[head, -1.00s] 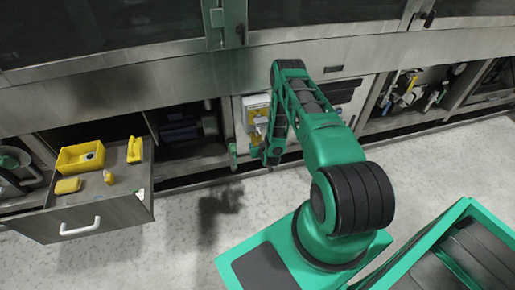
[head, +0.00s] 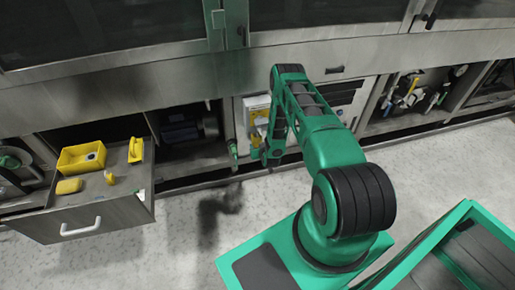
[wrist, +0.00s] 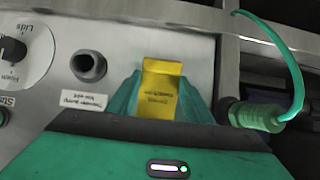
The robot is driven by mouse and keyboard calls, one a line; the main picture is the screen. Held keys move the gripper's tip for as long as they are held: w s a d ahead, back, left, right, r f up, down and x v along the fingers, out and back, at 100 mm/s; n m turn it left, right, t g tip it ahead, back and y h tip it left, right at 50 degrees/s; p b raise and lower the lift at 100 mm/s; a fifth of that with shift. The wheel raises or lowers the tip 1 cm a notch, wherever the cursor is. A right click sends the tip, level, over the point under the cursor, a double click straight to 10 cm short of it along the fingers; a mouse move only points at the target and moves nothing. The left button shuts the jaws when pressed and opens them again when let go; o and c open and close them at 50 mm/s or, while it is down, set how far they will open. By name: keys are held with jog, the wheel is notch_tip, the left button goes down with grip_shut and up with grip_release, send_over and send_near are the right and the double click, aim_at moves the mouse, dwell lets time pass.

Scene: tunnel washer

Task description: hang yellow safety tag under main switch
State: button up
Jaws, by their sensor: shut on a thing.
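The yellow safety tag (wrist: 159,92) stands between the green fingers of my gripper (wrist: 160,100) in the wrist view, with small dark print on its face. My gripper is shut on it, close in front of a grey panel (wrist: 120,45). I cannot tell which control is the main switch. Whether the tag touches the panel is unclear.
The wrist view shows a dark round socket (wrist: 88,66), a dial (wrist: 14,50) and a green hose fitting (wrist: 255,115) close to the fingers. In the head view an open drawer (head: 100,215) at left holds a yellow bin (head: 80,157) and several small yellow items.

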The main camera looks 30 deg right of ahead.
jog(key=o, duration=1.1)
jog(key=v, duration=1)
jog(key=shift+s+r, duration=0.15)
jog(key=shift+s, duration=0.15)
jog(key=shift+s+a, duration=0.1)
